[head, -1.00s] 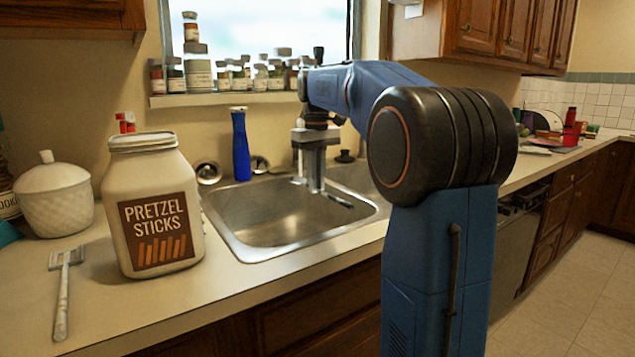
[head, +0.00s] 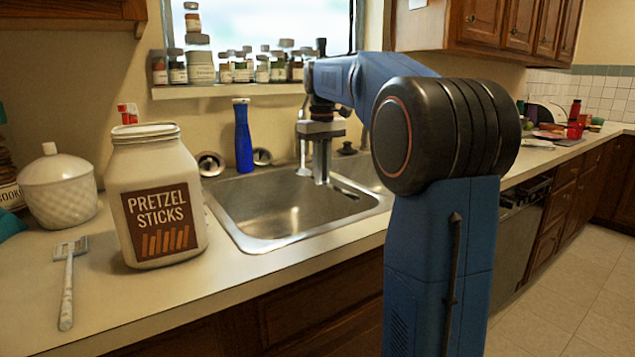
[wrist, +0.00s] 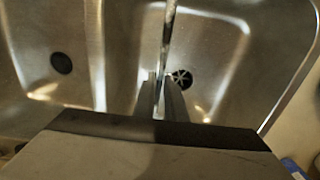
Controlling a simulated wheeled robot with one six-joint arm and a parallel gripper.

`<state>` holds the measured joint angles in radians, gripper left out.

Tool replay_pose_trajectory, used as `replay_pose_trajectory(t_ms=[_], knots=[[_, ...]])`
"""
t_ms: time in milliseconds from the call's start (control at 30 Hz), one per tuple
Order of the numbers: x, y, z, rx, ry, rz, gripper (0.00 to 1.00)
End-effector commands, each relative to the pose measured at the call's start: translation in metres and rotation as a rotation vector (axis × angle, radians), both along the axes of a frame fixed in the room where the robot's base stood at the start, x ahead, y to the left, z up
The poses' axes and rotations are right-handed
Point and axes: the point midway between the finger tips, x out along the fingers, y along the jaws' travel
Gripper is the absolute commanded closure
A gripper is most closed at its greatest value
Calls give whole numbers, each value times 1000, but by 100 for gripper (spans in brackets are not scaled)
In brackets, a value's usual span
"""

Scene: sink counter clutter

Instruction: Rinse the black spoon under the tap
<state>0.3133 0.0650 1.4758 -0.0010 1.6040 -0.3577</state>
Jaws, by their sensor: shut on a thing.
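My gripper (head: 321,181) points down into the left basin of the sink (head: 258,247) in the head view. Its fingers are shut on a thin dark thing, seemingly the black spoon (head: 346,192), which sticks out to the right of the fingertips. In the wrist view my gripper (wrist: 160,82) shows from above with its fingers nearly together; the spoon cannot be made out there. The tap (head: 302,150) shows as a pale upright shape just left of the gripper, partly hidden by it. A bright strip (wrist: 169,30) crosses above the fingers; I cannot tell if it is tap or water.
A pretzel sticks jar (head: 157,195) stands left of the sink, with a slotted utensil (head: 68,285) and a white lidded pot (head: 58,188) beyond. A blue bottle (head: 243,138) stands behind the basin. Spice jars (head: 200,68) line the sill. Two drains show in the wrist view.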

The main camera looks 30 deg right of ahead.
Motion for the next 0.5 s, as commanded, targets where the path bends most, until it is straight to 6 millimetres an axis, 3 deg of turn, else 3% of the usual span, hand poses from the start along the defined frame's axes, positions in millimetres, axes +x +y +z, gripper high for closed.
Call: replay_pose_trajectory(t_ms=[267,500], knots=[[-3,-2,0,0,0,0,100],[-22,6,0,0,-1,0,100]])
